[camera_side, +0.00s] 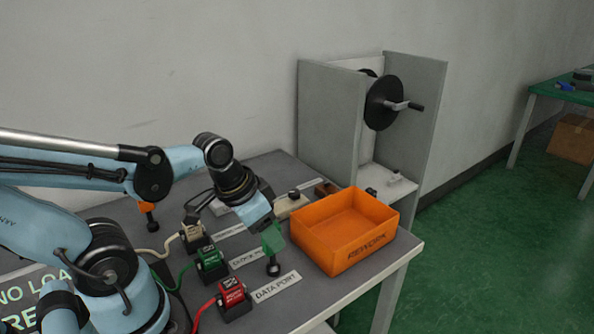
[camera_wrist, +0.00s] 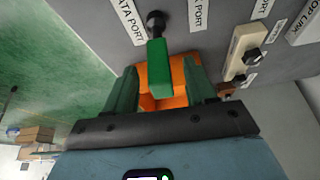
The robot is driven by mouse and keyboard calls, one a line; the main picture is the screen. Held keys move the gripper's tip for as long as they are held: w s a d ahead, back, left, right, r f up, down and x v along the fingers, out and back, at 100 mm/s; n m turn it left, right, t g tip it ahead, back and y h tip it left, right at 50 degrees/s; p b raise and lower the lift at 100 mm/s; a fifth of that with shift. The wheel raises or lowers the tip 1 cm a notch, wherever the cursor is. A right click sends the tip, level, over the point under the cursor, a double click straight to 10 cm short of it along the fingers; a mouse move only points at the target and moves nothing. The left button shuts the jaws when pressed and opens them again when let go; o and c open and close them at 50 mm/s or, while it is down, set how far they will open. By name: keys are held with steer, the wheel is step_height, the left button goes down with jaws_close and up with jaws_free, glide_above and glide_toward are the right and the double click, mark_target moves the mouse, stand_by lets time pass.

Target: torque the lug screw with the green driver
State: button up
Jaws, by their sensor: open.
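The green driver (camera_wrist: 157,66) has a green block handle and a black lower end. In the wrist view it sits between my gripper's two green fingers, with a gap on each side. In the side view its black foot (camera_side: 273,269) is beside the DATA PORT label, apparently on the table. My gripper (camera_side: 270,234) is open around the handle from above; the fingers also show in the wrist view (camera_wrist: 160,88). My green fingers and the green handle are hard to tell apart in the side view. I cannot make out the lug screw in either view.
An orange REWORK bin (camera_side: 345,235) stands close right of my gripper. Ports with beige, green and red plugs (camera_side: 232,292) and cables are to the left. An orange-handled tool (camera_side: 147,208) stands farther left. A grey stand with a black crank wheel (camera_side: 384,102) is behind.

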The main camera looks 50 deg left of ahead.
mark_target(273, 268)
steer(key=shift+x, duration=1.4)
jaws_close()
steer(key=shift+r, duration=0.1)
